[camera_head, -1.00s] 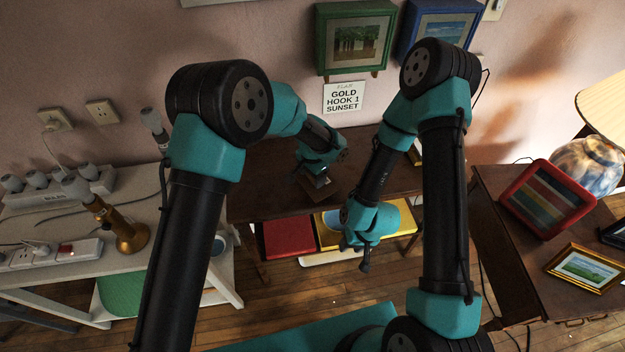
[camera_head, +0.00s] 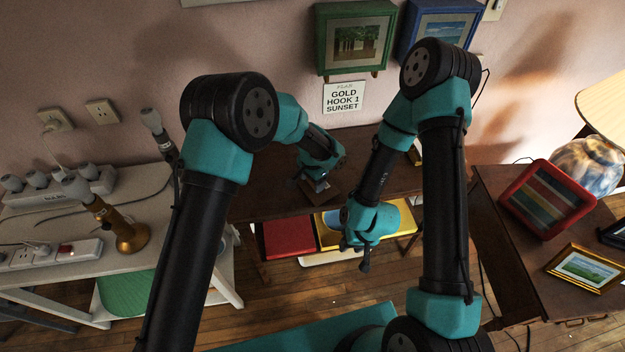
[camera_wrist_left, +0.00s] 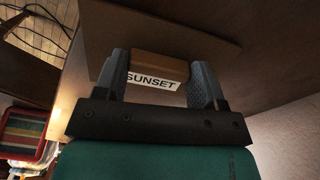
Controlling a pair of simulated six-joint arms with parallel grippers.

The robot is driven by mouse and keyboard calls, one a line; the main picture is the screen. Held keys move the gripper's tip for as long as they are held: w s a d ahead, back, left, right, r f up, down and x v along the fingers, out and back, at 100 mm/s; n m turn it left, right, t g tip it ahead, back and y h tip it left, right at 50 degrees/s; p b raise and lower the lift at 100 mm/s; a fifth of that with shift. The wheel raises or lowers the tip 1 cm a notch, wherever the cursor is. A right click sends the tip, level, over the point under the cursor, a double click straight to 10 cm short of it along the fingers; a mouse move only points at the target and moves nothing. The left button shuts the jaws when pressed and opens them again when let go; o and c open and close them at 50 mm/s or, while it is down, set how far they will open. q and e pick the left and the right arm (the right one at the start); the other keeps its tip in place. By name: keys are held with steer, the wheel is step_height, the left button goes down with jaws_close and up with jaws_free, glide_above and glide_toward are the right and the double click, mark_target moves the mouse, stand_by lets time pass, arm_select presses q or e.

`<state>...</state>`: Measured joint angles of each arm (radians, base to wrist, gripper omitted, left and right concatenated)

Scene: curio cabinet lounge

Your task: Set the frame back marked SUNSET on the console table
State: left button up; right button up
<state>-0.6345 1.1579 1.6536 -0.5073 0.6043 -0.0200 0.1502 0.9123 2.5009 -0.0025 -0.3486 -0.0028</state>
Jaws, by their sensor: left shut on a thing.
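The frame back marked SUNSET is a brown board (camera_wrist_left: 160,32) with a small block on it that bears a white SUNSET label (camera_wrist_left: 152,80), seen in the left wrist view. My left gripper (camera_wrist_left: 158,85) is shut on this block, one finger at each side. In the head view, the left gripper (camera_head: 319,184) and the brown frame back (camera_head: 313,194) are over the dark console table (camera_head: 262,185) by the wall. I cannot tell whether the board touches the tabletop. My right gripper (camera_head: 364,262) hangs in front of the table; its jaws are too unclear to judge.
A wall sign (camera_head: 344,97) reads GOLD, HOOK 1, SUNSET. Green (camera_head: 322,42) and blue (camera_head: 407,38) frames hang above. Red (camera_head: 288,238) and yellow (camera_head: 404,221) frames lie below the tabletop. A side table (camera_head: 490,205) at right holds a red frame (camera_head: 546,199) and a gold one (camera_head: 585,268).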

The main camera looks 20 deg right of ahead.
arm_select(q)
steer(key=shift+f, duration=0.1)
steer(key=o, duration=0.9)
step_height(320, 180, up, 12)
steer(key=shift+r, duration=0.1)
steer(key=shift+a, duration=0.1)
stand_by(0.6)
